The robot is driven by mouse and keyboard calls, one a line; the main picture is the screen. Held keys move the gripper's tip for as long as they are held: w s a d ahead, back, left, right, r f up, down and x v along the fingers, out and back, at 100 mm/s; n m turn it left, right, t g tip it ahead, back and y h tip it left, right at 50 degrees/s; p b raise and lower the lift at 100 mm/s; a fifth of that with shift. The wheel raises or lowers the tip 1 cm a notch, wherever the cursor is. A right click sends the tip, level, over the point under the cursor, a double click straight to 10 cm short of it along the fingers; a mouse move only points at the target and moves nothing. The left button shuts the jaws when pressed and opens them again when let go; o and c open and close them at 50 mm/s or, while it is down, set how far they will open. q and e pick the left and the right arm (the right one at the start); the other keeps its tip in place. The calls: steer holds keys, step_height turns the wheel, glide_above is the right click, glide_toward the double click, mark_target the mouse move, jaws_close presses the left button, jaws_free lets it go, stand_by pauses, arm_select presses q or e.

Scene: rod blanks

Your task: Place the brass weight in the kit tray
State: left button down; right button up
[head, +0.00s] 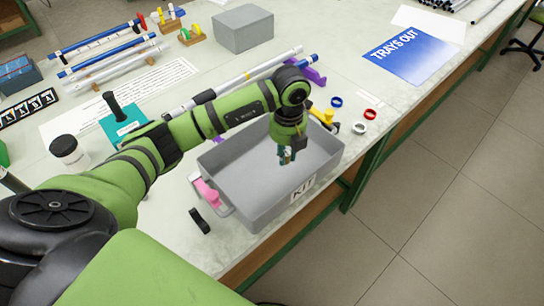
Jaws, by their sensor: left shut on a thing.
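The grey kit tray (327,153) sits near the table's front edge with a KIT label on its front wall. My left arm reaches across the table from the left, and my left gripper (287,157) points down over the inside of the tray. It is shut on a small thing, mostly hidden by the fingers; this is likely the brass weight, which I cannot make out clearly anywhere. I cannot tell whether the held thing touches the tray floor. My right gripper is out of view.
A pink object (207,193) and a black piece (199,221) lie left of the tray. Blue (336,102), red (370,114) and white (359,128) rings lie right of it, near a yellow object (324,116). A grey box (243,28) stands behind. A blue TRAYS OUT sheet (411,55) lies right.

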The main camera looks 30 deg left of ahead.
arm_select(q)
steer(key=p, duration=0.1)
glide_above(272, 169)
step_height(272, 169, down, 3)
steer(key=shift+r, duration=0.15)
step_height(272, 169, down, 3)
steer(key=shift+f+p, duration=0.1)
steer(key=shift+p, duration=0.5)
steer(key=shift+f, duration=0.3)
steer(key=shift+f, duration=0.1)
steer(key=shift+f, duration=0.15)
steer(key=c, duration=1.1)
jaws_free()
